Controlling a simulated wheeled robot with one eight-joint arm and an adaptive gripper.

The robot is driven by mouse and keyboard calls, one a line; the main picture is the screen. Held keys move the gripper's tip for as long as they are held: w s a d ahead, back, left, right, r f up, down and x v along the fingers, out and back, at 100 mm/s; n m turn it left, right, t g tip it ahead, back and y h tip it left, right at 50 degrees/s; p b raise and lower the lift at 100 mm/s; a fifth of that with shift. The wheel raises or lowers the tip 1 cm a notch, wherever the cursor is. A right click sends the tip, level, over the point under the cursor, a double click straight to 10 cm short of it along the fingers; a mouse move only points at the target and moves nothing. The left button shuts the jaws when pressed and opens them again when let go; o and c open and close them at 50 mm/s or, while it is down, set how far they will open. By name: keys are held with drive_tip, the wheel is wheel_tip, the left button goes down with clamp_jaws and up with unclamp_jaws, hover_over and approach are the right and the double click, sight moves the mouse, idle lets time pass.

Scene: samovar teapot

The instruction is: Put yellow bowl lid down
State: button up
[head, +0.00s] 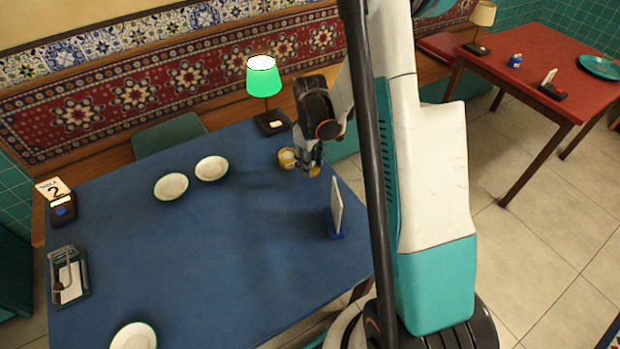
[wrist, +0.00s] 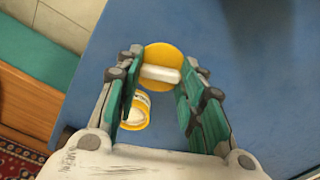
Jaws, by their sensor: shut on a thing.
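The yellow lid (wrist: 163,57) is a round yellow disc with a white bar handle (wrist: 161,74). My gripper (wrist: 160,75) is shut on this handle, with one teal finger at each end. In the head view my gripper (head: 309,165) is low over the far right part of the blue table. The small yellow bowl (wrist: 134,118) has a white inside and sits beside the lid, partly behind a finger. The bowl also shows in the head view (head: 286,160), just left of the gripper. I cannot tell whether the lid touches the table.
A green lamp (head: 264,78) stands behind the bowl. A white card in a blue stand (head: 336,212) is in front of the gripper. Two white bowls (head: 171,186) (head: 212,168) are farther left. The middle of the blue table (head: 235,240) is clear.

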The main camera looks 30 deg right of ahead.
drive_tip(key=shift+f+b, duration=0.8)
drive_tip(key=shift+f, duration=2.1)
drive_tip(key=shift+f, duration=0.15)
drive_tip(key=o, duration=0.9)
wheel_tip(320, 180, up, 12)
drive_tip(key=p, duration=0.4)
drive_tip(key=shift+r, duration=0.2)
